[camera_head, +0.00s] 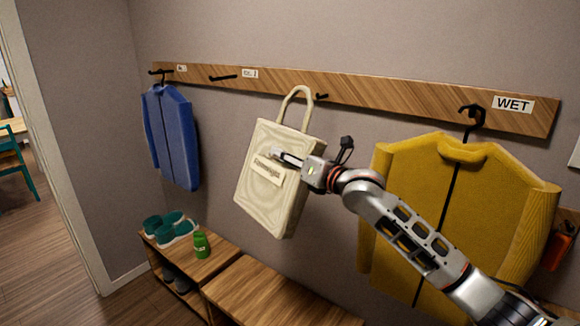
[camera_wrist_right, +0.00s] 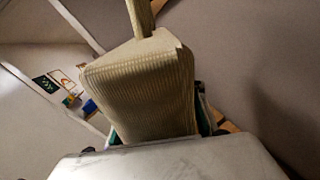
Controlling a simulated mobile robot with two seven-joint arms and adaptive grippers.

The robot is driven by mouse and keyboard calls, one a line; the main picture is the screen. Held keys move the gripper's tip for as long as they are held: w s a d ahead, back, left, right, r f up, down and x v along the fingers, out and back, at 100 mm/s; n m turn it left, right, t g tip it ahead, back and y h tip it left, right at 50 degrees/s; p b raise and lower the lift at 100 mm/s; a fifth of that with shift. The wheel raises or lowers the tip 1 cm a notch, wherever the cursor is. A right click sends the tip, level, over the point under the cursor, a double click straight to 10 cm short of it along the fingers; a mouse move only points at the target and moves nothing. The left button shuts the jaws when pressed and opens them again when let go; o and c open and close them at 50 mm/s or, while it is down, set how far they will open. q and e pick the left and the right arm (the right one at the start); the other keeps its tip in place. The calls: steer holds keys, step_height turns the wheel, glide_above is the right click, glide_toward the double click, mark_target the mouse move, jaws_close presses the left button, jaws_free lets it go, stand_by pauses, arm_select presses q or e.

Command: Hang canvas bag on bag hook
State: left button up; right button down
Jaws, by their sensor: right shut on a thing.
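The cream canvas bag (camera_head: 266,205) hangs upright in front of the wall in the head view, with its handle loop (camera_head: 297,90) standing up across the wooden rail. My right gripper (camera_head: 287,157) is shut on the bag's front near its label. A black bag hook (camera_head: 322,96) shows on the rail just right of the handle; I cannot tell whether the handle touches it. In the right wrist view, the bag (camera_wrist_right: 145,95) fills the middle between the fingers, its handle (camera_wrist_right: 140,18) rising at the top. My left gripper is out of view.
A blue jacket (camera_head: 171,135) hangs at the left of the rail (camera_head: 400,97). A yellow coat (camera_head: 440,200) hangs right, behind my right arm. Another black hook (camera_head: 223,78) is empty.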

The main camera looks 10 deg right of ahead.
steer(key=shift+w+d, duration=0.25)
steer(key=shift+d, duration=0.05)
steer(key=shift+w+d+b, duration=0.3)
steer(key=shift+w+b, duration=0.05)
steer(key=shift+b, duration=0.15)
steer(key=shift+w+d+f+b, duration=0.1)
steer(key=shift+w+d+b, duration=0.35)
steer(key=shift+b, duration=0.05)
arm_select(q)
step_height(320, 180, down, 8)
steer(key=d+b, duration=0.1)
steer(key=b, duration=0.8)
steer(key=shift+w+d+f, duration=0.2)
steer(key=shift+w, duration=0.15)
arm_select(e)
steer(key=w+d+f, duration=0.2)
steer(key=w+d, duration=0.3)
